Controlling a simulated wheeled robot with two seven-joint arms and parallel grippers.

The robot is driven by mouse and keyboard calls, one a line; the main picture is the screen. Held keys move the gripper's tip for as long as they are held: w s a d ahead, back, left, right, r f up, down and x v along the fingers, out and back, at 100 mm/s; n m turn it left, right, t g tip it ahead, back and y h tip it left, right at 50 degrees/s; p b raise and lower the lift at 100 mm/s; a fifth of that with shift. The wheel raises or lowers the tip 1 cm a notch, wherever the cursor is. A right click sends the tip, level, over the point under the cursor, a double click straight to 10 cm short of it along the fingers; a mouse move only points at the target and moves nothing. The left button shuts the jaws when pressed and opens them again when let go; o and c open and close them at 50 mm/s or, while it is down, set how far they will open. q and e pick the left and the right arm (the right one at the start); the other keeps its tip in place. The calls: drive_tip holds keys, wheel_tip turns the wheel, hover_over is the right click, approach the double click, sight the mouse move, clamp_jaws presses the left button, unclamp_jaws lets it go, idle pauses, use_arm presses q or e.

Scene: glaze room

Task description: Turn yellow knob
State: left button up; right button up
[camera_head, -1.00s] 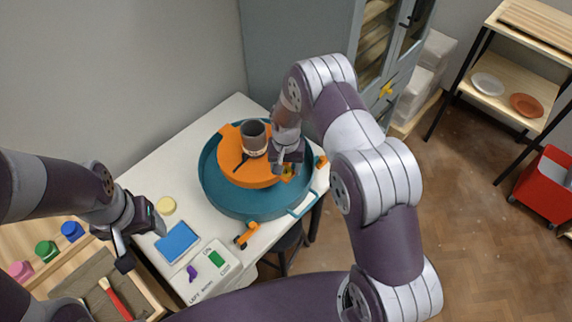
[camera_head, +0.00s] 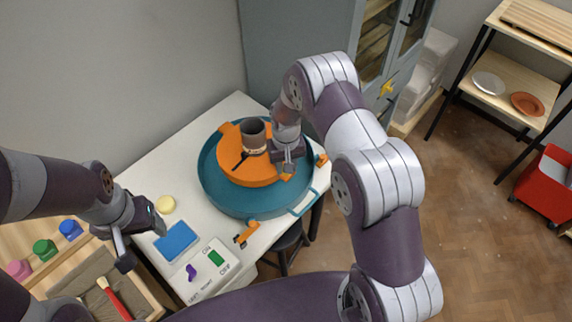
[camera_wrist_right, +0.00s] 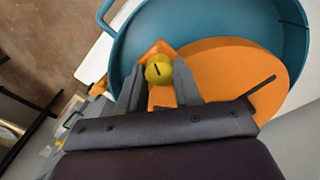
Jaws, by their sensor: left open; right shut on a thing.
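The yellow knob (camera_wrist_right: 158,69) is a small ball with a dark slot line, at the edge of the orange disc (camera_wrist_right: 228,66) in the right wrist view. My right gripper (camera_wrist_right: 159,84) has a finger on each side of it and is shut on it. In the head view my right gripper (camera_head: 288,167) is at the right side of the orange disc (camera_head: 248,172) and hides the knob. My left gripper (camera_head: 142,243) is open and empty, above the white table (camera_head: 145,183) at the left.
The orange disc sits in a teal basin (camera_head: 220,202) with a dark cup (camera_head: 254,134) on it. A grey cabinet (camera_head: 300,45) stands behind.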

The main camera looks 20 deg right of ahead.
drive_tip(key=n, duration=0.3)
drive_tip(key=shift+n+b, duration=0.45)
drive_tip(key=shift+n, duration=1.25)
drive_tip(key=o, duration=1)
drive_tip(key=shift+o, duration=0.2)
drive_tip(key=shift+r, duration=0.15)
wheel_tip(320, 180, up, 12)
drive_tip(key=b, duration=0.1)
drive_tip(key=shift+r+b, duration=0.25)
drive_tip(key=shift+b, duration=0.05)
